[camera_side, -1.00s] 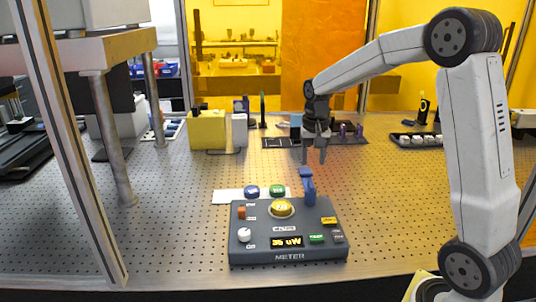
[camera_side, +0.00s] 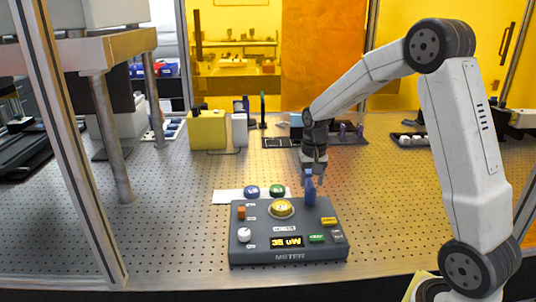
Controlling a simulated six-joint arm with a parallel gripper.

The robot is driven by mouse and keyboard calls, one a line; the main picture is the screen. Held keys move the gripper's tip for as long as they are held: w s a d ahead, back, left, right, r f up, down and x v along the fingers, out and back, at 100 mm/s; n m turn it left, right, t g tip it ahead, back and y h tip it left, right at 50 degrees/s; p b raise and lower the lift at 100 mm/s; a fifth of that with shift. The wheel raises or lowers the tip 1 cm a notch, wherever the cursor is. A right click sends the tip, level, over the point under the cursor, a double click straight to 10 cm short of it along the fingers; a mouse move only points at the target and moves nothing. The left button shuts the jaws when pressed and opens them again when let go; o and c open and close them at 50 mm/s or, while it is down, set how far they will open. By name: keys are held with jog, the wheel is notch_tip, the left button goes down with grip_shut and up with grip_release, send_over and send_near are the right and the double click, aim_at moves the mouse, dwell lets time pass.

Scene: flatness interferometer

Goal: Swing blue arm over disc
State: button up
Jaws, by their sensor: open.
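The blue arm (camera_side: 310,190) stands upright at the back right of the dark grey meter box (camera_side: 262,256). The yellow disc (camera_side: 281,208) sits on the meter's top, left of the blue arm, and is uncovered. My gripper (camera_side: 313,180) points down at the top of the blue arm, with its fingers at or around that top. The jaws are open. I cannot tell whether the fingers touch the arm.
A blue cap (camera_side: 251,191) and a green cap (camera_side: 277,190) lie on a white sheet (camera_side: 228,197) behind the meter. A metal post (camera_side: 110,140) and a frame upright stand at the left. The perforated table is clear around the meter's left and right.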

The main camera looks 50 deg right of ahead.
jog(key=shift+f, duration=0.45)
grip_shut()
dwell(1.2)
